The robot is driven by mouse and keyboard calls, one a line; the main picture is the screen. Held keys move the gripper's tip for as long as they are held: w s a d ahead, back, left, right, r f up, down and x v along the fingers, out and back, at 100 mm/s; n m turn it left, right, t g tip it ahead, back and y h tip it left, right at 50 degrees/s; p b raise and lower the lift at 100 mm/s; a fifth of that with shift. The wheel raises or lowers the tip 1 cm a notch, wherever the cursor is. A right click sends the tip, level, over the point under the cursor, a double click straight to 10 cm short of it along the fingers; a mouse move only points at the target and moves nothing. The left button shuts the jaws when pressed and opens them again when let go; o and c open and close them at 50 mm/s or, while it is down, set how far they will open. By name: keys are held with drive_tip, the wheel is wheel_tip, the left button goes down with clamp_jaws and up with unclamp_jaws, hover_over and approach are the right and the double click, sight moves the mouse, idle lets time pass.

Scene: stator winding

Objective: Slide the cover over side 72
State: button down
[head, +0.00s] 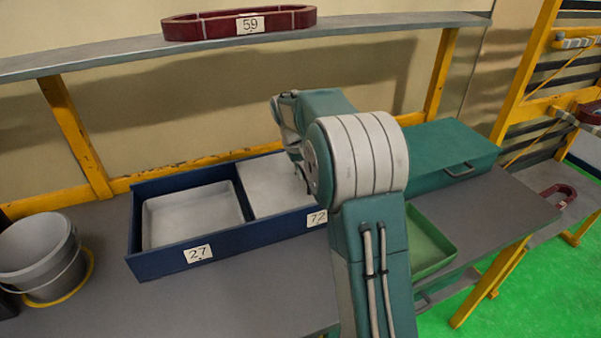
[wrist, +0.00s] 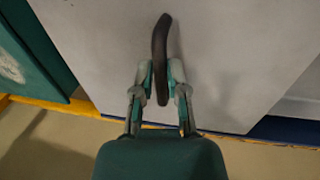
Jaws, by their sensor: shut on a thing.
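The blue two-sided box (head: 165,262) stands on the bench, with labels 27 (head: 198,253) and 72 (head: 317,218) on its front. Side 27 (head: 192,216) is open, with a pale tray floor. A flat light grey cover (head: 268,182) lies at side 72; my arm hides its right part, so I cannot tell how fully it covers that side. In the wrist view the cover (wrist: 225,60) fills most of the picture, with a dark curved handle (wrist: 161,45). My gripper (wrist: 161,80) is shut on that handle. In the head view it is mostly hidden behind my arm.
A teal case (head: 445,160) stands close right of the box, and a green tray (head: 430,250) lies in front of it. A grey bucket (head: 38,255) is at the left. A shelf (head: 350,22) above holds a dark red ring labelled 59 (head: 205,27).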

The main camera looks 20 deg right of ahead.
drive_tip(key=c, duration=0.7)
unclamp_jaws()
drive_tip(key=shift+d, duration=0.1)
drive_tip(key=r, duration=0.4)
drive_tip(key=a+r, duration=0.1)
drive_tip(key=r, duration=0.2)
drive_tip(key=a+r, duration=0.1)
drive_tip(key=r, duration=0.3)
drive_tip(key=shift+w+a+r, duration=0.1)
drive_tip(key=shift+a+r, duration=0.1)
drive_tip(key=shift+r, duration=0.1)
